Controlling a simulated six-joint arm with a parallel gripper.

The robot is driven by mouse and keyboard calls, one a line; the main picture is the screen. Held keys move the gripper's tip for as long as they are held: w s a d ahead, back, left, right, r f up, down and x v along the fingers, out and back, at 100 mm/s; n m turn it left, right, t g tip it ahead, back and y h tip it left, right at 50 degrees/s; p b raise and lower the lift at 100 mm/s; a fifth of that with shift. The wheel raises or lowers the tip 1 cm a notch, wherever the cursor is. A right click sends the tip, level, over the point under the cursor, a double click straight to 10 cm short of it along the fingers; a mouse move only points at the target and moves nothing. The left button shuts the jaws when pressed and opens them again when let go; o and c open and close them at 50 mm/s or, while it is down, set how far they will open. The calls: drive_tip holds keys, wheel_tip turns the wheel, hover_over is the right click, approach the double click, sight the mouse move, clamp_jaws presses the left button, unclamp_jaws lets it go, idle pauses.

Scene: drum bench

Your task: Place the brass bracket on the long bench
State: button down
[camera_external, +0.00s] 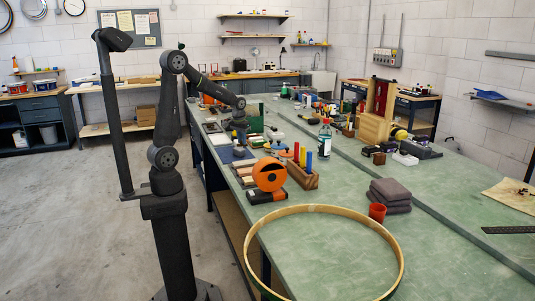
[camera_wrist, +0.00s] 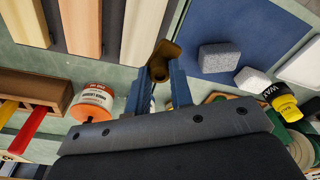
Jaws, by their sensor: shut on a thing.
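The brass bracket (camera_wrist: 163,58) is a small, dark golden piece at the tips of my gripper's blue fingers in the wrist view. My gripper (camera_wrist: 158,80) is shut on it, with a bench surface below. In the external view my gripper (camera_external: 240,133) is over the far left part of the long bench (camera_external: 440,235), which has a worn green top. The bracket cannot be made out in that view. How high it is above the bench is hard to tell.
In the wrist view, wooden strips (camera_wrist: 80,25), an orange-lidded tin (camera_wrist: 93,102), a blue mat (camera_wrist: 235,38) and grey blocks (camera_wrist: 219,57) lie around the bracket. A large hoop (camera_external: 400,262) lies on the near bench, beside folded grey cloths (camera_external: 391,194).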

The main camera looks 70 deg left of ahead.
drive_tip(key=s+a+n, duration=0.3)
drive_tip(key=s, duration=0.2)
hover_over(226, 156)
drive_tip(key=f, duration=0.6)
drive_tip(key=shift+s+d+f, duration=0.15)
drive_tip(key=shift+d+f, duration=0.2)
drive_tip(key=shift+a+f, duration=0.1)
drive_tip(key=shift+f, duration=1.95)
drive_tip(key=shift+f, duration=0.15)
drive_tip(key=c, duration=1.3)
unclamp_jaws()
